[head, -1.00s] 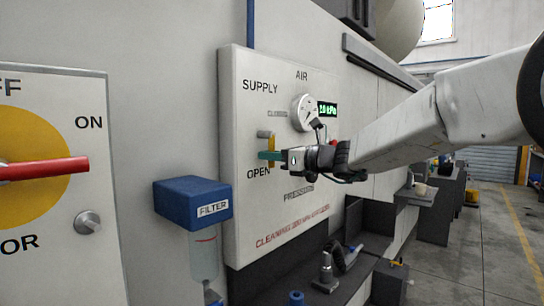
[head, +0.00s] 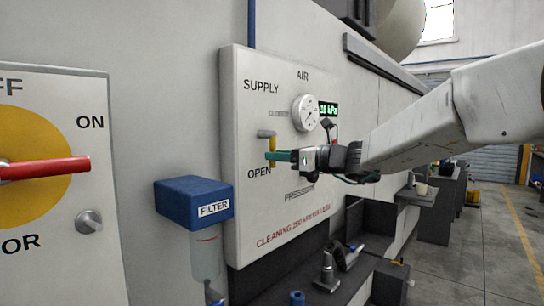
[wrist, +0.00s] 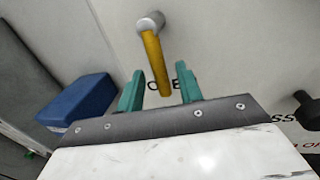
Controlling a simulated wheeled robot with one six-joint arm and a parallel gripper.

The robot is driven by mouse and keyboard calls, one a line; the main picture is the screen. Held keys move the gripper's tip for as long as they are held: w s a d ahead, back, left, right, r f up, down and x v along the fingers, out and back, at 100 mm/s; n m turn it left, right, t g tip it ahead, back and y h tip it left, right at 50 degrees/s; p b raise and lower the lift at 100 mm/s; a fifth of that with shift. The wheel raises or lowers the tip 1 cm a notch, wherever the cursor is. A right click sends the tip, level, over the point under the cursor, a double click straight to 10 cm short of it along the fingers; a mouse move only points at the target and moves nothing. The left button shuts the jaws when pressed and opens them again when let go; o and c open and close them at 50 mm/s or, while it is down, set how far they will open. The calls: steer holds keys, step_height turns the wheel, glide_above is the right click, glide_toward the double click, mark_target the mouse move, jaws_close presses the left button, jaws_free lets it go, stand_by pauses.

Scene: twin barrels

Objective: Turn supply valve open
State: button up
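The supply valve has a yellow lever (head: 267,136) on the white air panel (head: 243,205). The lever points down toward the word OPEN; CLOSED is printed above it. In the wrist view the yellow lever (wrist: 152,58) runs from a grey round hub (wrist: 150,23) down between my teal fingers. My gripper (head: 270,156) is at the lower end of the lever, reaching in from the right. In the wrist view my gripper (wrist: 158,70) has its fingers apart, with a gap visible on both sides of the lever. I cannot tell how deep the lever sits between them.
A blue filter housing (head: 194,200) sticks out left of the panel. A round gauge (head: 306,113) and a green display (head: 328,110) are above right of the lever. A red switch handle (head: 45,168) is at far left. A dark shelf with fittings (head: 327,270) lies below.

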steer(key=v, duration=0.5)
steer(key=shift+s+d, duration=0.1)
steer(key=s+d+f+n+g+h, duration=0.1)
steer(key=s+f+n+g+h, duration=0.6)
steer(key=s+f+n, duration=0.95)
steer(key=s+d+f+n+h, duration=0.2)
steer(key=s+d, duration=0.2)
steer(key=s, duration=0.3)
steer(key=s+d+f+n+g+h, duration=0.1)
steer(key=s+d+f+n+h, duration=0.1)
steer(key=s+d, duration=0.3)
steer(key=s+d+f+n+h, duration=0.2)
steer(key=s+d+n+h, duration=0.2)
steer(key=s, duration=0.7)
steer(key=shift+s+d+f+g, duration=0.2)
steer(key=shift+d+g, duration=0.1)
steer(key=shift+d, duration=0.1)
